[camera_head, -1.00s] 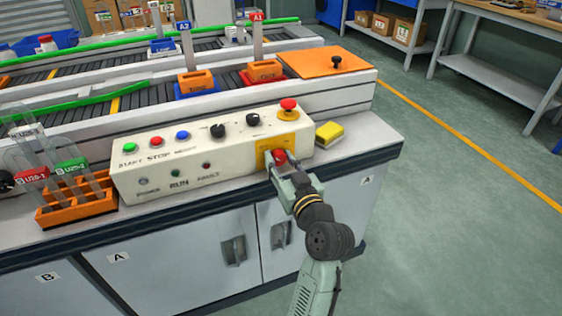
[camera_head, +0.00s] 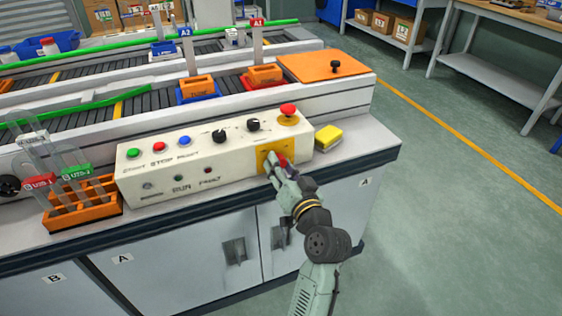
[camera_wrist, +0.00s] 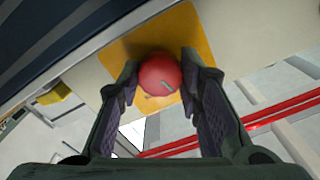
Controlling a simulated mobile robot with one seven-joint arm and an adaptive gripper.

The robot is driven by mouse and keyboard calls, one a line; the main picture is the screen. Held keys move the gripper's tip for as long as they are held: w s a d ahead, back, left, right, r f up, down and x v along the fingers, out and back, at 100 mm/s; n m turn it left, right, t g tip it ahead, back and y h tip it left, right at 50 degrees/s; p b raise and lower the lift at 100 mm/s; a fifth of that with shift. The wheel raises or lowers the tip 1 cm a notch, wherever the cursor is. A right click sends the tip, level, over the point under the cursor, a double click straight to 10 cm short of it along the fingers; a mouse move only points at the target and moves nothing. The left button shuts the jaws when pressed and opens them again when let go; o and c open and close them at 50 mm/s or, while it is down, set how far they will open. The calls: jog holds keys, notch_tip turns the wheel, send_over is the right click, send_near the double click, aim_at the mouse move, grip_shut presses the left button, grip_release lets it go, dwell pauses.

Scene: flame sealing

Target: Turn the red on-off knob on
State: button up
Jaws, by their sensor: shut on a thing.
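The red on-off knob (camera_wrist: 160,74) sits on a yellow plate (camera_wrist: 120,43) on the front of the white control box (camera_head: 215,150). In the wrist view the knob lies between the two fingertips of my gripper (camera_wrist: 158,85), with a short pale mark on its face lying at a slant. My gripper (camera_head: 277,169) is shut on the knob. In the head view the fingers partly hide the knob (camera_head: 283,161) and the plate.
The red mushroom button (camera_head: 288,110) is on the box's top right. A yellow sponge-like block (camera_head: 328,137) lies beside the box. An orange rack (camera_head: 82,205) with tubes stands at the left. Floor to the right is clear.

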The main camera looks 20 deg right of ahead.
jog(key=m+p, duration=0.8)
jog(key=m, duration=0.4)
dwell(0.5)
jog(key=o, duration=1.2)
jog(key=shift+c, duration=0.2)
